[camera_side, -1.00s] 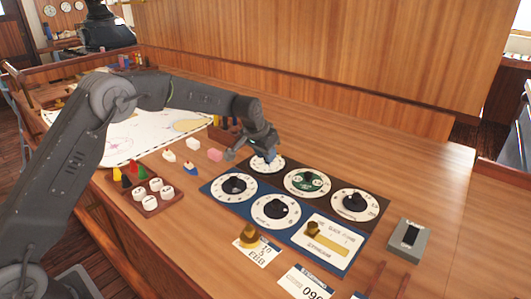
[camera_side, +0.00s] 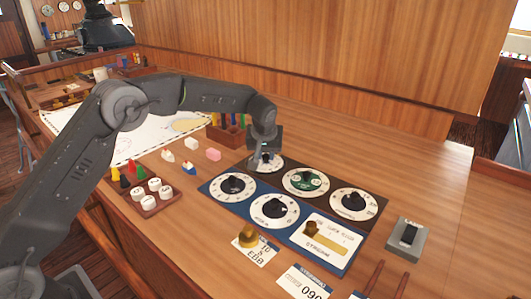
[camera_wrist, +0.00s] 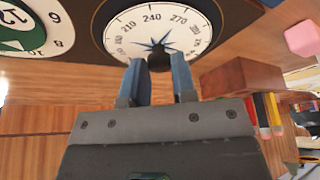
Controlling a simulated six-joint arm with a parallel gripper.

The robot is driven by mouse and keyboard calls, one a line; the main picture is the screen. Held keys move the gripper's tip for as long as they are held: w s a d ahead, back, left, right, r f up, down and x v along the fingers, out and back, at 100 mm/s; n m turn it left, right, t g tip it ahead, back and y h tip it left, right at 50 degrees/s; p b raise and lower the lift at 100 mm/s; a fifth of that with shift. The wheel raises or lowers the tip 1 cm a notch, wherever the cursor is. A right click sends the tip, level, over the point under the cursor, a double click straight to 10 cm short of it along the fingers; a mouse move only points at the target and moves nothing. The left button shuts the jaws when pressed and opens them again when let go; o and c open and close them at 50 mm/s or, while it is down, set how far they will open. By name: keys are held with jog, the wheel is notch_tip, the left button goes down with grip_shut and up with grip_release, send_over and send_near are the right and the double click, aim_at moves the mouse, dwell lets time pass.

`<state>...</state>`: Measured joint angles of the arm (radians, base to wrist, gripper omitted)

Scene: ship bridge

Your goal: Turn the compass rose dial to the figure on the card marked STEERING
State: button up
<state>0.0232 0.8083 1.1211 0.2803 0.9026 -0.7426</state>
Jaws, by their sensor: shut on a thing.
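The compass rose dial (camera_wrist: 152,20) has a white face with a blue star and a black knob (camera_wrist: 159,58) in the wrist view; 210, 240 and 270 are readable. Its pale face edge (camera_side: 270,167) shows behind my gripper in the side view. My gripper (camera_wrist: 158,70) is shut on the knob, one blue finger on each side. In the side view my gripper (camera_side: 264,158) comes down onto the dial from above.
Other dials stand close by: a green-centred one (camera_side: 306,180), a black-knobbed one (camera_side: 353,201) and two on the blue panel (camera_side: 233,186). A lever panel (camera_side: 330,245), a brass weight (camera_side: 248,238) on a card and a grey switch box (camera_side: 408,240) lie nearer. Pink block (camera_side: 213,154) left.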

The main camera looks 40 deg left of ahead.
dwell(0.4)
jog(key=o, duration=0.9)
jog(key=shift+o, duration=0.2)
jog(key=v, duration=1.4)
jog(key=shift+a, duration=0.1)
